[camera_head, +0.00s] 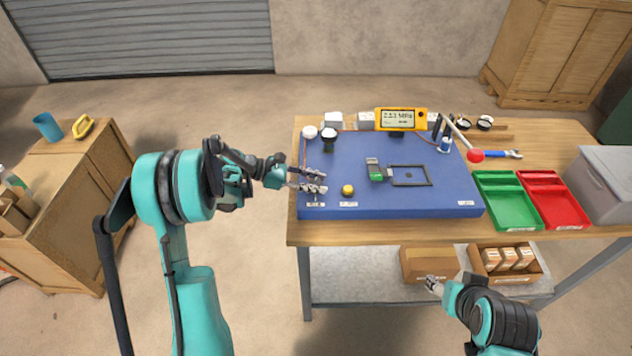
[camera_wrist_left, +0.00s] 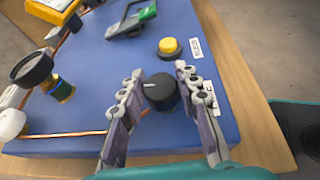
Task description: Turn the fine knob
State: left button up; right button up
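A black knob with a white pointer line (camera_wrist_left: 161,90) stands on the blue panel (camera_wrist_left: 100,70) near its front left corner; I take it as the fine knob. In the left wrist view my left gripper (camera_wrist_left: 160,72) is open, one finger on each side of the knob. I cannot tell whether either finger touches it. In the head view my left gripper (camera_head: 309,180) is over the panel's left edge, and the knob is hard to make out there. My right gripper (camera_head: 432,285) is low, in front of the table and away from the panel; its opening is unclear.
A yellow button (camera_wrist_left: 170,46) is just beyond the knob. A yellow display (camera_head: 401,119) stands at the back. Green (camera_head: 507,198) and red (camera_head: 552,199) trays lie to the right.

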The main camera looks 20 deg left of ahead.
pick_arm(q)
jog(key=o, duration=0.4)
jog(key=shift+c, duration=0.2)
jog(key=shift+a, duration=0.1)
jog(key=v, duration=1.1)
jog(key=shift+a, duration=0.35)
jog(key=shift+s+r, duration=0.15)
jog(key=shift+r, duration=0.05)
